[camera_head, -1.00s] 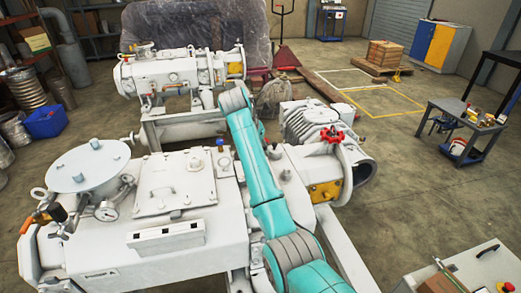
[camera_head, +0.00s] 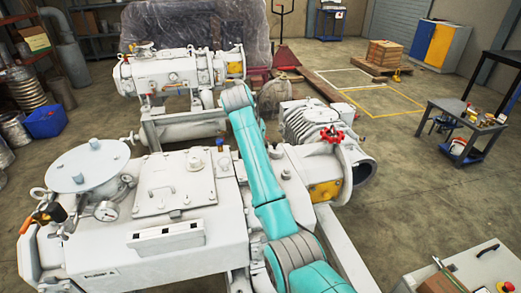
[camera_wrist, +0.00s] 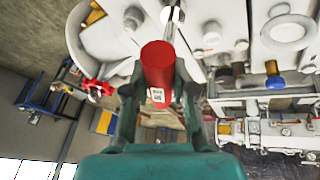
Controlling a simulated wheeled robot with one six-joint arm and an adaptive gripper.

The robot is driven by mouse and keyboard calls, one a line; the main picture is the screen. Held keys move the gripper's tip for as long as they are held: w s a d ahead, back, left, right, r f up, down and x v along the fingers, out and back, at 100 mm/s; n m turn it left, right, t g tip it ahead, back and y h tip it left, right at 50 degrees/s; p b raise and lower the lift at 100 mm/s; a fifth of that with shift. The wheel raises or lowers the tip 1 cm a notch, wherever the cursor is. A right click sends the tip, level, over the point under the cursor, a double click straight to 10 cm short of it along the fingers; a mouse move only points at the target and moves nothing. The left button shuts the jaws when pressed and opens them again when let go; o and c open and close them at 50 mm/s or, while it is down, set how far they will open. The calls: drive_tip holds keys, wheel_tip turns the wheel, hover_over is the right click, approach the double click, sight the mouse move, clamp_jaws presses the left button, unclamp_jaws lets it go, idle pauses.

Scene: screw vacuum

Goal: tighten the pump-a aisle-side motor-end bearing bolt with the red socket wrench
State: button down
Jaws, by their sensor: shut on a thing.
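My gripper (camera_wrist: 158,92) is shut on the red socket wrench (camera_wrist: 157,62) in the wrist view. The wrench's red cylindrical body, with a small white label, stands between the two fingers. Its far end points toward white pump parts at the top of the wrist view. A white pump (camera_head: 205,235) fills the front of the head view. My teal arm reaches across it, and the gripper and wrench are hidden there behind the arm and machine. I cannot make out the bearing bolt, or whether the wrench touches it.
A second white pump (camera_head: 180,70) stands behind. A red valve handwheel (camera_head: 331,135) is right of my arm, and also shows in the wrist view (camera_wrist: 97,87). A tool table (camera_head: 468,120) and a grey cabinet (camera_head: 470,270) stand at right. The floor between has free room.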

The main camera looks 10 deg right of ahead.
drive_tip(key=shift+r, duration=2.1)
